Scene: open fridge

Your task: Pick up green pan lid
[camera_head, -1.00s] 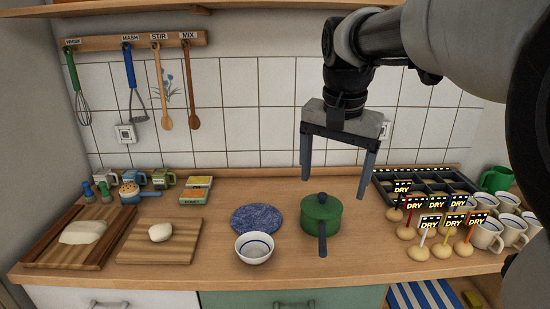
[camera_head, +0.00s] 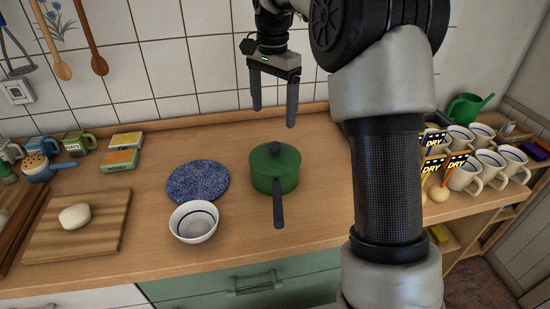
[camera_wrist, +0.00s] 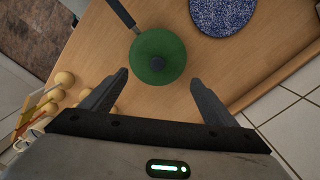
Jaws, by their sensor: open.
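The green pan lid (camera_head: 276,157) sits on the green pan (camera_head: 277,182) on the wooden counter, with a dark round knob (camera_head: 275,148) on top. The pan's dark handle (camera_head: 278,208) points toward the counter's front edge. In the wrist view the lid (camera_wrist: 148,62) shows from above, beyond the fingertips and centred between them. My gripper (camera_head: 273,116) is open and empty, pointing down, above and behind the lid and apart from it. Its two fingers also show in the wrist view (camera_wrist: 158,76).
A blue speckled round plate (camera_head: 197,182) and a white bowl (camera_head: 193,222) stand left of the pan. A cutting board with dough (camera_head: 100,240) lies further left. Mugs (camera_head: 464,177) and labelled signs stand at the right, partly behind my arm.

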